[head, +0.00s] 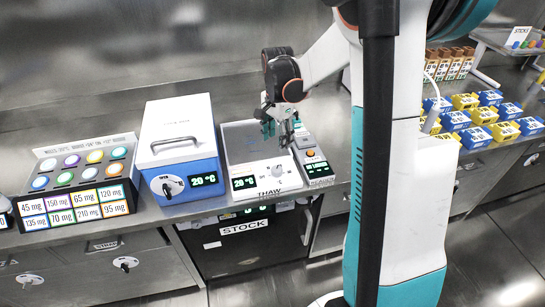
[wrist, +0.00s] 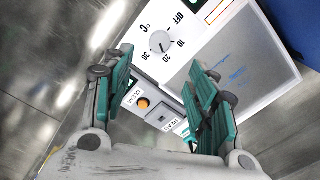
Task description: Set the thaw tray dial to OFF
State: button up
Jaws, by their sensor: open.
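The thaw tray (head: 242,166) is a white-framed unit with a grey plate and a green display reading 20 °C. Its plate also shows in the wrist view (wrist: 236,65). The round white dial (wrist: 160,42) is ringed by OFF, 10, 20 and 30. Its small mark seems to face 20. In the head view the dial (head: 278,170) is on the tray's front panel. My gripper (head: 276,126) is above the tray, open and empty. In the wrist view my teal fingers (wrist: 160,60) are spread, with the dial beyond and between their tips, apparently not touched.
A device with an orange button (wrist: 143,103) stands right beside the tray. A blue and white lidded box (head: 180,145), also reading 20 °C, stands to its left. A rack of coloured caps (head: 82,172) is farther left. Blue and yellow boxes (head: 480,116) are at right.

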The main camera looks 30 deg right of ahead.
aim_at(277, 168)
notch_tip(277, 168, down, 14)
jog(key=b, duration=0.4)
jog(key=shift+w+d, duration=0.1)
jog(key=shift+d, duration=0.05)
jog(key=c, duration=1.1)
